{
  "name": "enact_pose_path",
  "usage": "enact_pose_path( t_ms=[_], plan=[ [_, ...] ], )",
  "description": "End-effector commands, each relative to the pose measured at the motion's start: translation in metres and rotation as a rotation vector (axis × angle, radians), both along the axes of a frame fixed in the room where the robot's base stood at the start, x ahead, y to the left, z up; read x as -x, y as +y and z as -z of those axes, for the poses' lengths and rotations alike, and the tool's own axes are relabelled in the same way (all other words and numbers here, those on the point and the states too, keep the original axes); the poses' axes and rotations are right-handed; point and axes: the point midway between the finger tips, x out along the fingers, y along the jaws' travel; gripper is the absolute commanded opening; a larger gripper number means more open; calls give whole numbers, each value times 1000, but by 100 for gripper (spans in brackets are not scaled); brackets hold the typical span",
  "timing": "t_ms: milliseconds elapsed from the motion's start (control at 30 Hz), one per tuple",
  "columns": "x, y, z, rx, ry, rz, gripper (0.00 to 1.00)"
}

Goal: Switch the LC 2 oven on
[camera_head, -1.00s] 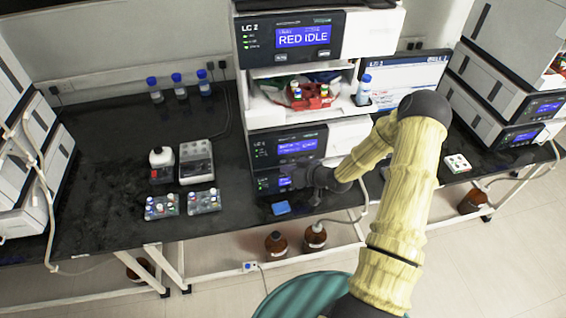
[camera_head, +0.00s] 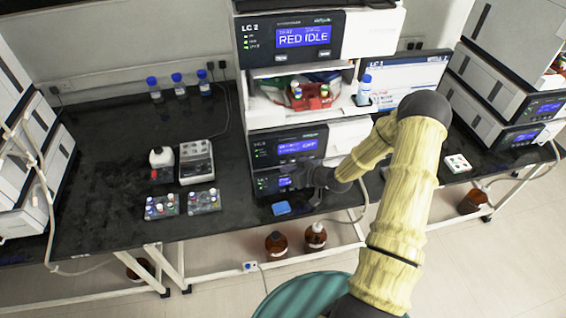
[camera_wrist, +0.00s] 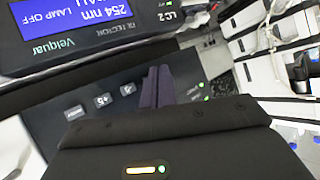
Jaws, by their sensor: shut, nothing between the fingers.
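The LC 2 stack stands on the black bench, with the detector (camera_head: 262,150) in its lower part and the oven (camera_head: 265,187), a dark-fronted unit, at the bottom. The oven's small blue screen is partly covered by my gripper (camera_head: 294,176). In the wrist view the picture is turned over: the detector's front (camera_wrist: 150,35) reads LAMP OFF, and beside it lies the oven's dark panel (camera_wrist: 60,128) with several small buttons and green lights. My gripper (camera_wrist: 157,78) is shut and empty, its fingers over that panel. I cannot tell whether the fingertips touch it.
A blue item (camera_head: 281,208) lies on the bench before the oven. Vial racks (camera_head: 204,202) and a grey device (camera_head: 197,161) stand to the left. A monitor (camera_head: 408,82) stands behind my arm. Brown bottles (camera_head: 276,244) stand below the bench.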

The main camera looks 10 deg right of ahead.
Motion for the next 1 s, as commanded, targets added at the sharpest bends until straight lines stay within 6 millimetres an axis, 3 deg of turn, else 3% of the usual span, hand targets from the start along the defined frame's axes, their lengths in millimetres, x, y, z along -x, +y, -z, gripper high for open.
enact_pose_path(
  t_ms=[1000],
  plan=[
    [-8, 0, 0, 0, 0, 0, 0]
  ],
)
